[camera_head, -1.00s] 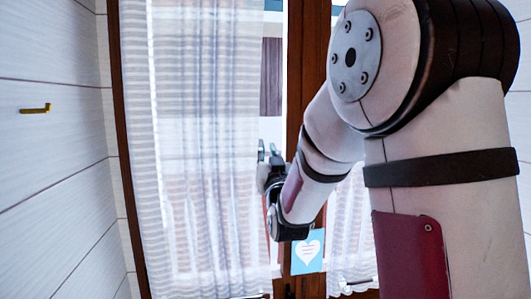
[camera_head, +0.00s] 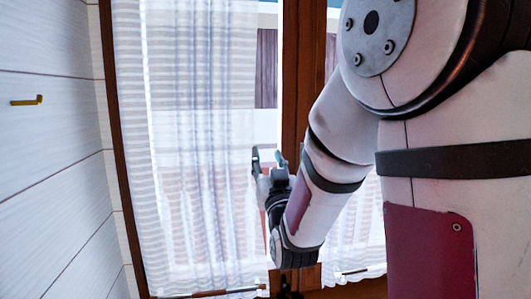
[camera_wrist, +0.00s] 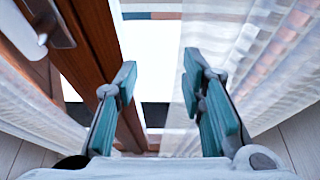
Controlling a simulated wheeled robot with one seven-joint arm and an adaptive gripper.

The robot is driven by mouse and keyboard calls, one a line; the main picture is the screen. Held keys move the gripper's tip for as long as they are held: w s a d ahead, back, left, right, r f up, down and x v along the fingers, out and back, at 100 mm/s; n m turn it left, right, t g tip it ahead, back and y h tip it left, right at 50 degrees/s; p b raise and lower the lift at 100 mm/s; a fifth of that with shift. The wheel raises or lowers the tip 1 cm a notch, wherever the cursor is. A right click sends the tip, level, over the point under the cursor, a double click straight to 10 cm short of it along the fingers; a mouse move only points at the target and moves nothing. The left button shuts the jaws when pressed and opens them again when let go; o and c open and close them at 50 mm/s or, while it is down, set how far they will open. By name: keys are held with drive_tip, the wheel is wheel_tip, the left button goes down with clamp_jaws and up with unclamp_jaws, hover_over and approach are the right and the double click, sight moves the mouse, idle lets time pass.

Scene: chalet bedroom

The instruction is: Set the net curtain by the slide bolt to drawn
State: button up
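A striped, sheer white net curtain (camera_head: 190,130) hangs over the left window. A bare strip of glass (camera_head: 267,65) shows between its right edge and the brown middle post. My gripper (camera_head: 268,158) is in front of the curtain's right edge at about mid-height. In the wrist view my gripper (camera_wrist: 158,70) is open, with nothing visible between its teal fingers but bright background. The curtain (camera_wrist: 245,75) lies on the right there, behind or beside the right finger; I cannot tell whether they touch. I cannot make out the slide bolt with certainty.
A second net curtain (camera_head: 350,235) hangs right of the post, partly hidden by my arm. A metal handle (camera_wrist: 50,22) is on the brown wood in the wrist view. A yellow hook (camera_head: 27,100) is on the white plank wall at left.

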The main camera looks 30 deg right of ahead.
drive_tip(key=shift+s, duration=0.1)
drive_tip(key=shift+a, duration=0.1)
drive_tip(key=c, duration=0.7)
drive_tip(key=shift+a+f+n+y+p, duration=0.1)
drive_tip(key=shift+f+n+y+p, duration=0.2)
drive_tip(key=shift+n+p, duration=0.4)
clamp_jaws()
drive_tip(key=s+a+f+n+g+y+p, duration=0.25)
drive_tip(key=f+n+p, duration=0.2)
drive_tip(key=n, duration=0.55)
drive_tip(key=s+a+f+n+g+y+p, duration=0.15)
drive_tip(key=f+n+y+p, duration=0.3)
drive_tip(key=n, duration=0.55)
drive_tip(key=shift+t, duration=0.3)
drive_tip(key=shift+w+d+r+p, duration=0.1)
drive_tip(key=shift+w+d+p, duration=0.35)
drive_tip(key=shift+w, duration=1.05)
drive_tip(key=shift+w+d+f+p, duration=0.1)
drive_tip(key=shift+w+d+p, duration=0.4)
drive_tip(key=shift+w, duration=1)
drive_tip(key=shift+w+d+r+p, duration=0.1)
drive_tip(key=shift+w+d+p, duration=0.35)
drive_tip(key=shift+w, duration=1.05)
